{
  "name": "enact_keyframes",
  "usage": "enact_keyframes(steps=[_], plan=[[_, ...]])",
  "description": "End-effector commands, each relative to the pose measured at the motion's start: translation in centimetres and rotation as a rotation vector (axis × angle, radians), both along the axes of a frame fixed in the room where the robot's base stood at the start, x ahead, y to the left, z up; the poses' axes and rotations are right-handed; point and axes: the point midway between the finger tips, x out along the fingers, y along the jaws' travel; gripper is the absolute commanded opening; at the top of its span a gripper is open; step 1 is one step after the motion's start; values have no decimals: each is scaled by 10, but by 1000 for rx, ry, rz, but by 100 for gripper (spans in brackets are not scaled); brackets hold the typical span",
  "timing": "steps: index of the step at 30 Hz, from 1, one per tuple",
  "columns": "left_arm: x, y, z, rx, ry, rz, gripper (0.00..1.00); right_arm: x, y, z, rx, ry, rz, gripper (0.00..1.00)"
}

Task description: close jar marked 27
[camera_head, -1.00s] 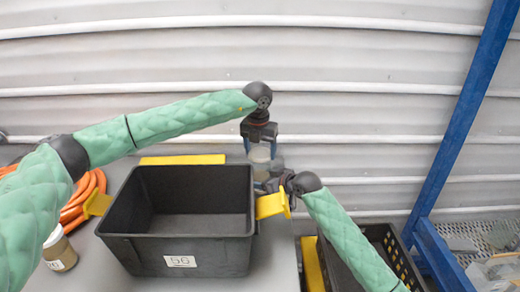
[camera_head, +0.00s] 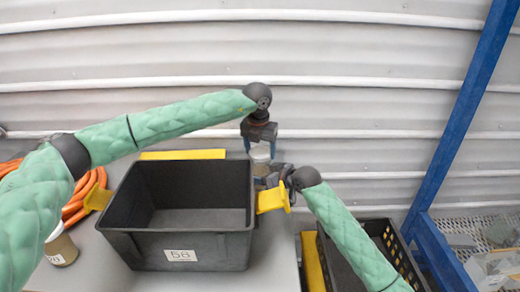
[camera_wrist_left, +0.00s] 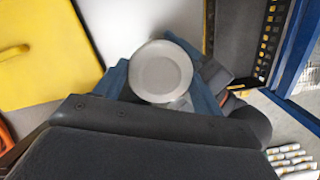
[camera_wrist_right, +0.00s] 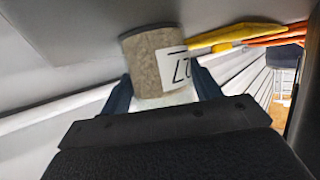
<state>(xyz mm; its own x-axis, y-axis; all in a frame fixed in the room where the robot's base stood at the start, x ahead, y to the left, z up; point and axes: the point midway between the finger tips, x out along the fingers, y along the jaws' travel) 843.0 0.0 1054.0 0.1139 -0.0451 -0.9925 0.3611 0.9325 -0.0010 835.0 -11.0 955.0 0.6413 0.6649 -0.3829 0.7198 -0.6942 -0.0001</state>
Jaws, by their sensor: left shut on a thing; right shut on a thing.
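A jar (camera_wrist_right: 149,60) with tan-grey contents and a white label shows in the right wrist view. The label is partly cut off by the angle, and a 7 is readable on it. My right gripper (camera_wrist_right: 165,98) is shut on this jar; in the head view its dark body (camera_head: 275,178) is beside the jar. My left gripper (camera_head: 261,152) points down from above with its blue fingers around a pale round lid. The lid (camera_wrist_left: 161,72) shows face-on between the fingers in the left wrist view. The lid is directly above the jar; whether they touch is hidden.
A black bin (camera_head: 185,243) with yellow handles stands just left of the grippers. Another labelled jar (camera_head: 61,250) and an orange hose (camera_head: 82,203) are further left. A black crate (camera_head: 398,250) and a blue post (camera_head: 455,130) are at the right. A corrugated wall is behind.

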Motion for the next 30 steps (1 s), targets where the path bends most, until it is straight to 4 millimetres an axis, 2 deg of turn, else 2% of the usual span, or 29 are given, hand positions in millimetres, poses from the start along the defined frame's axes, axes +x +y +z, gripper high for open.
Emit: enact_keyframes(steps=[26,27,30], plan=[[0,0,-12,1,0,1,48,0,0,-1,-1,1,0,22],[0,0,-11,1,0,0,48,0,0,-1,-1,1,0,0],[0,0,-11,0,0,-25,48,0,0,-1,-1,1,0,0]])
